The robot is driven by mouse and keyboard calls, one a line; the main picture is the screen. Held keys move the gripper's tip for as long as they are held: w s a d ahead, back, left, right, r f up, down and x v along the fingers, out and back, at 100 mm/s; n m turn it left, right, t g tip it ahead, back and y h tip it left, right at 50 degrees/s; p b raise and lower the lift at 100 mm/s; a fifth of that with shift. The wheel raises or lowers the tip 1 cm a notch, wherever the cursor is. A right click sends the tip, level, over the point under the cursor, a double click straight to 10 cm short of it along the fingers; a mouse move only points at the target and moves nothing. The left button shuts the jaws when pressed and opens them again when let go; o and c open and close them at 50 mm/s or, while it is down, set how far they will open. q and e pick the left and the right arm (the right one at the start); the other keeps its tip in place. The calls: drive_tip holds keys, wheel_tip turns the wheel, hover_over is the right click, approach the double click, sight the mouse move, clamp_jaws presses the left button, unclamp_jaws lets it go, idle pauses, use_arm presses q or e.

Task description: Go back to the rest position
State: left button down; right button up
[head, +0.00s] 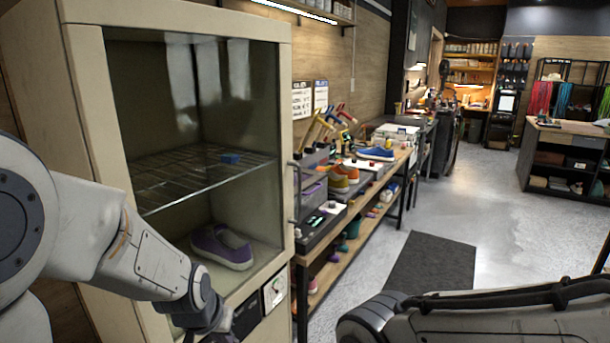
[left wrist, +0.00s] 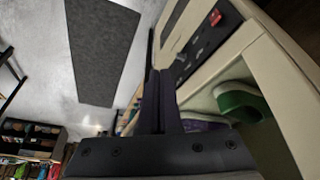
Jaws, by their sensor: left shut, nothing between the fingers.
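My left arm comes in from the left in the head view, in front of the cream cabinet (head: 270,30). Its hand reaches the bottom edge, and its fingertips cannot be made out there. In the left wrist view the left gripper (left wrist: 159,85) has its dark fingers together with nothing between them. A purple shoe (head: 222,247) lies on the cabinet floor, beyond the left forearm. A link of my right arm crosses the lower right of the head view; the right gripper is out of view.
A wire shelf (head: 165,182) in the cabinet carries a small blue object (head: 230,158). A workbench (head: 385,172) with shoes and tools stands right of the cabinet. A dark mat (head: 432,262) lies on the floor. A green shoe (left wrist: 238,103) shows in the left wrist view. The grey floor beyond is open.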

use_arm(q)
drive_tip(key=s+a+f+g, duration=0.1)
drive_tip(key=s+a+g, duration=0.15)
drive_tip(key=s, duration=0.45)
drive_tip(key=s+d+r+m+g, duration=0.1)
drive_tip(key=s+d+r+m, duration=0.1)
drive_tip(key=s+d, duration=0.4)
drive_tip(key=s+d+r+m+g, duration=0.1)
drive_tip(key=s+d+r+m, duration=0.2)
drive_tip(key=s+d+m, duration=0.2)
drive_tip(key=s+d, duration=0.2)
drive_tip(key=s, duration=0.1)
drive_tip(key=shift+d+r, duration=0.2)
drive_tip(key=shift+d, duration=0.1)
idle(0.8)
